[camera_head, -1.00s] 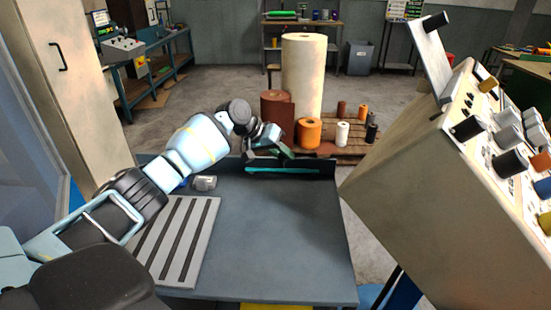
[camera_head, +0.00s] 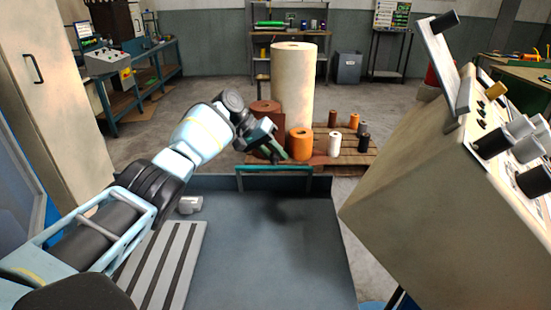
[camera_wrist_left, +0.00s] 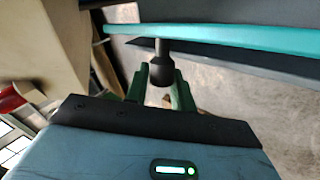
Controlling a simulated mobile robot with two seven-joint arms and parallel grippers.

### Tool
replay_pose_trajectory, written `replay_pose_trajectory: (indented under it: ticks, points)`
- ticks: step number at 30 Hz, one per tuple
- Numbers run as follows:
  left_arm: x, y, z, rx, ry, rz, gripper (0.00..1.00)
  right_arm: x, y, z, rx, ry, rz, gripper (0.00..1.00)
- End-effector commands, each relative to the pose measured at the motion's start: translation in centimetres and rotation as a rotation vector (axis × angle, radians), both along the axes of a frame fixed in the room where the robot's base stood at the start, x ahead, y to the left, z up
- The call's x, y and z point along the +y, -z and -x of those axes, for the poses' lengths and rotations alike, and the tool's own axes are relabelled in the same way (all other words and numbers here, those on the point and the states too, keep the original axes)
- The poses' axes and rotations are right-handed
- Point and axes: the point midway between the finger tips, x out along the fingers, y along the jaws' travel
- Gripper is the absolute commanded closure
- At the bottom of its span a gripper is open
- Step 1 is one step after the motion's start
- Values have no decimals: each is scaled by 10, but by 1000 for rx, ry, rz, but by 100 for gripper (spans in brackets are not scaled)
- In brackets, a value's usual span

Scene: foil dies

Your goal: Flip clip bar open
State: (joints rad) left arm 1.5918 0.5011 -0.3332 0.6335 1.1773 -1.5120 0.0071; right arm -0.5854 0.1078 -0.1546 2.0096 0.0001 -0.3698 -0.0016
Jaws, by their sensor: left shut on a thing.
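The teal clip bar (camera_head: 290,169) runs along the far edge of the grey table and stands up a little above the low back wall, with a short upright at each end. The fingers partly hide the knob's sides. My right gripper is out of view.
The grey table (camera_head: 265,250) is mostly bare. A slotted plate (camera_head: 165,265) and a small grey object (camera_head: 190,205) lie at its left. A slanted control panel (camera_head: 430,160) stands close on the right. Rolls on a pallet (camera_head: 345,165) stand beyond the table.

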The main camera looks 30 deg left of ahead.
Motion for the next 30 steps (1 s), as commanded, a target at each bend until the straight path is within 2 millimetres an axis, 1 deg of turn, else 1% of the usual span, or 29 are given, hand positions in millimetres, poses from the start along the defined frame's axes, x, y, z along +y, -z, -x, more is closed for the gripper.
replay_pose_trajectory:
  ticks: [1,6,21,22,26,30]
  points:
    - [2,4,-2,-2,-5,-6,100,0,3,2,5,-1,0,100]
    - [3,4,-3,-2,-5,-6,100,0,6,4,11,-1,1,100]
    - [5,7,-3,4,-5,-9,100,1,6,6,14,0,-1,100]
    - [5,8,-2,6,-5,-10,72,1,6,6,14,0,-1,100]
    - [4,7,-2,6,-4,-8,55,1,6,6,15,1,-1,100]
    - [3,6,-3,4,-2,-6,55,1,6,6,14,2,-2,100]
